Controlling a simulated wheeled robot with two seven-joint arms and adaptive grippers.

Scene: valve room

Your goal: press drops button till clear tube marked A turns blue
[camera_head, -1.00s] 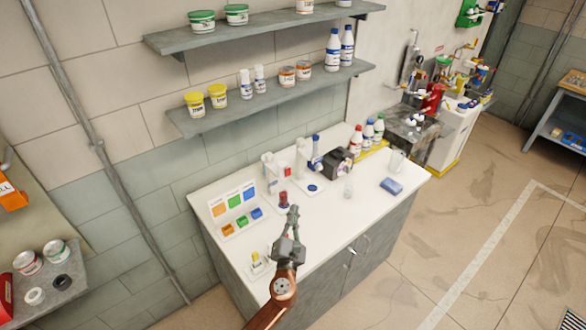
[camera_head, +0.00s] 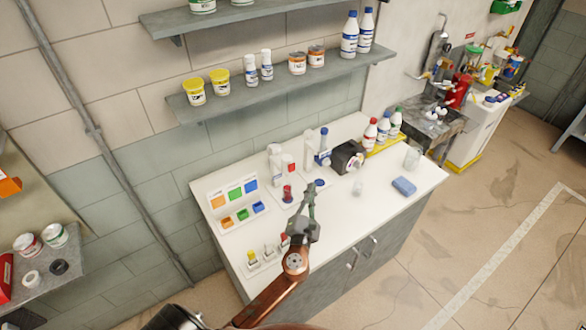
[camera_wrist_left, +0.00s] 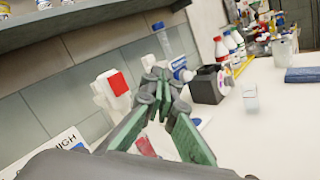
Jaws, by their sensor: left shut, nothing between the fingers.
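My left gripper (camera_head: 309,188) is shut and empty above the white counter, just right of a small red upright piece (camera_head: 287,194). In the left wrist view its green-padded fingers (camera_wrist_left: 160,82) meet at the tips, and the red piece (camera_wrist_left: 145,146) is partly hidden behind them. A small clear tube (camera_head: 358,188) stands on the counter to the right; it also shows in the wrist view (camera_wrist_left: 250,99) and looks colourless. Its mark is unreadable. A dark box with a round face (camera_head: 348,157) stands behind it. I cannot tell which part is the drops button. My right gripper is out of view.
A colour chart (camera_head: 233,196) with orange, green and blue blocks lies left. A blue-capped bottle (camera_head: 323,144) stands behind the gripper. A blue sponge-like block (camera_head: 404,187) lies right. Shelves (camera_head: 270,88) hang above. The counter's right front is fairly clear.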

